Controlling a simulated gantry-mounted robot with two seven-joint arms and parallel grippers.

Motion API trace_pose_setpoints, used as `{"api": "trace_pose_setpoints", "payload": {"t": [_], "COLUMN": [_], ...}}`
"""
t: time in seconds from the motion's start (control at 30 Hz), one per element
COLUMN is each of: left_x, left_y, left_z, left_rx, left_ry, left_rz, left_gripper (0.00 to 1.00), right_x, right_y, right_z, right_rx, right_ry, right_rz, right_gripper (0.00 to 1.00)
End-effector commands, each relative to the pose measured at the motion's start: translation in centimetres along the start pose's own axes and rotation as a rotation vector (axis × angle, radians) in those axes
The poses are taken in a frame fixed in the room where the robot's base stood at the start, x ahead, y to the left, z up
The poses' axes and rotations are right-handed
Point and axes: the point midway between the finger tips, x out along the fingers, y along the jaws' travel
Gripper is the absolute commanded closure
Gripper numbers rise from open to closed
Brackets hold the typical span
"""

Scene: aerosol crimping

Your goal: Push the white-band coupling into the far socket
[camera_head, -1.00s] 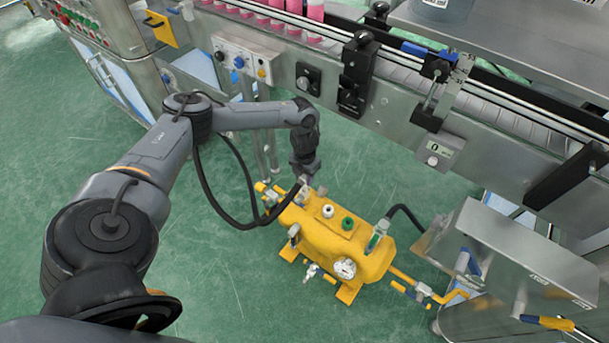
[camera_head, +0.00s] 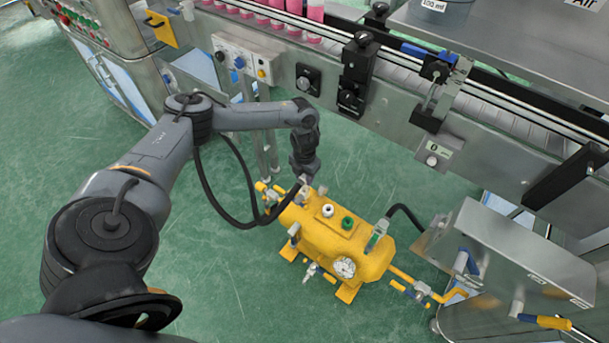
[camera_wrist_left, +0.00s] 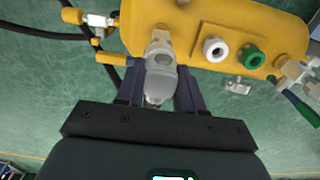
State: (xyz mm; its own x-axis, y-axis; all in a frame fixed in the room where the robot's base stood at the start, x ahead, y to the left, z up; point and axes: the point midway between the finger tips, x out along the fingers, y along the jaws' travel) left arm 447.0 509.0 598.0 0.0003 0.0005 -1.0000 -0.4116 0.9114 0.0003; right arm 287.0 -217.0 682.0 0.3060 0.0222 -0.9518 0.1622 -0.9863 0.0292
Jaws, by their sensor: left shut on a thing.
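My left gripper (camera_head: 304,178) is at the far left end of the yellow tank (camera_head: 330,248), pointing down. In the left wrist view its two dark fingers (camera_wrist_left: 159,92) are shut on a pale grey coupling (camera_wrist_left: 158,78). The coupling's front end meets a fitting at the yellow tank (camera_wrist_left: 215,15); I cannot tell whether it is seated. Its white band cannot be made out. A white-ringed socket (camera_head: 327,211) and a green-ringed socket (camera_head: 347,223) stand on the tank top, apart from the gripper. They also show in the wrist view, white (camera_wrist_left: 215,48) and green (camera_wrist_left: 251,57). My right gripper is not in view.
A green-marked coupling (camera_head: 377,236) with a black hose (camera_head: 408,212) is at the tank's right end. A pressure gauge (camera_head: 344,268) faces the front. A conveyor (camera_head: 400,110) runs behind, and a steel cabinet (camera_head: 525,250) stands right. The green floor in front is clear.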

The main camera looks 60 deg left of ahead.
Motion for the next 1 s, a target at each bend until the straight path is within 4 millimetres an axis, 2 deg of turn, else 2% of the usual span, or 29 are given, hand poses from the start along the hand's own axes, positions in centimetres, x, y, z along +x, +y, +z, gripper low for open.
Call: {"api": "trace_pose_setpoints", "payload": {"t": [0.47, 0.5, 0.67, 0.7, 1.0], "left_x": [0.31, 0.32, 0.29, 0.29, 0.14], "left_y": [-0.02, -0.02, -0.02, -0.02, -0.01], "left_z": [0.01, 0.02, 0.01, 0.01, 0.0], "left_rx": [0.0, 0.0, 0.0, 0.0, 0.0], "left_ry": [0.0, 0.0, 0.0, 0.0, 0.0], "left_rz": [-0.001, -0.001, -0.001, 0.0, 0.0], "left_gripper": [1.0, 0.62, 0.37, 0.33, 0.33], "right_x": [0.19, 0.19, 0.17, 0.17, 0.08], "right_y": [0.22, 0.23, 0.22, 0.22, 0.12], "right_z": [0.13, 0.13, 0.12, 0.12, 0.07], "right_rx": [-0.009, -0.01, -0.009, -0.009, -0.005], "right_ry": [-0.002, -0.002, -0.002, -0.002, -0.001], "right_rz": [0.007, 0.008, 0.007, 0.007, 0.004], "right_gripper": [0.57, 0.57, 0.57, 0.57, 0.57]}}
